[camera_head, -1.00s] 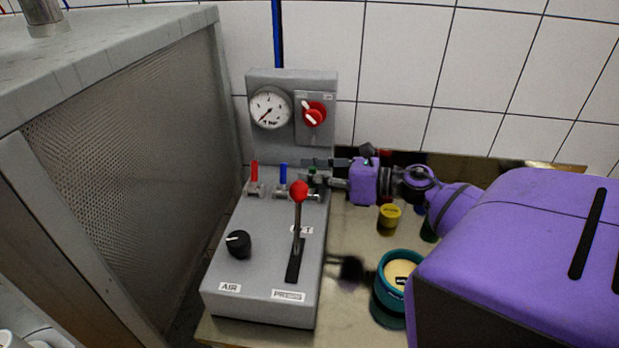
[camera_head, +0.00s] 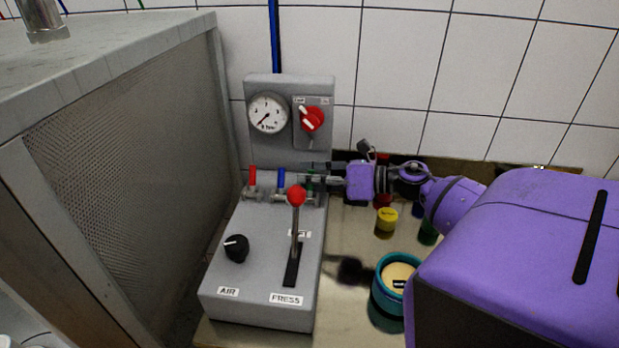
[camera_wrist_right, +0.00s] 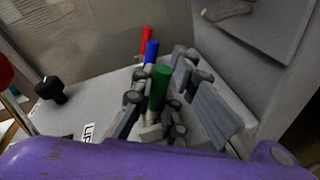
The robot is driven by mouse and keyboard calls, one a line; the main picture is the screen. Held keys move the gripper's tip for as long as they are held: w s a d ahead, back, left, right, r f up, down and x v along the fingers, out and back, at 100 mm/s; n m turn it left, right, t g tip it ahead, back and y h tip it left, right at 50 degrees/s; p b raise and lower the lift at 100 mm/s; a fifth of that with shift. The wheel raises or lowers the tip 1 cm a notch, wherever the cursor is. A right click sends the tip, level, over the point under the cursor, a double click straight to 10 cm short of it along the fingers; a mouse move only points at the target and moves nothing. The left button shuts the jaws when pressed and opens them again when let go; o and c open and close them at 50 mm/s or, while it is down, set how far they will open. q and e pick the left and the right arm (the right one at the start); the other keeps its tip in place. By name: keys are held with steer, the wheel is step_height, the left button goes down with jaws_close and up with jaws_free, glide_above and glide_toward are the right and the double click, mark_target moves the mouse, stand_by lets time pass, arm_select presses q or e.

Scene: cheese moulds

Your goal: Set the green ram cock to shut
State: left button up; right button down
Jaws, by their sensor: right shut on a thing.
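The green ram cock (camera_head: 309,184) is the rightmost of the row of cocks on the grey press panel. Its green handle (camera_wrist_right: 159,88) stands up in the right wrist view, roughly in line with the blue and red ones. My right gripper (camera_head: 320,181) reaches in from the right, its fingers shut around the green handle. In the right wrist view the fingers (camera_wrist_right: 160,100) lie on both sides of the handle. The cock's base is partly hidden by the fingers in the head view. My left gripper is in neither view.
The blue cock (camera_head: 281,180) and red cock (camera_head: 252,178) stand close to the left. A red-knobbed lever (camera_head: 296,197) rises just in front. A gauge (camera_head: 268,114) and red switch (camera_head: 312,119) are behind. A teal mould (camera_head: 379,291) and yellow pot (camera_head: 387,216) stand right.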

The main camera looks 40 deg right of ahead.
steer(key=c, duration=1.7)
jaws_free()
steer(key=shift+c, duration=0.2)
steer(key=shift+s, duration=0.1)
steer(key=v, duration=1.2)
steer(key=shift+f, duration=0.1)
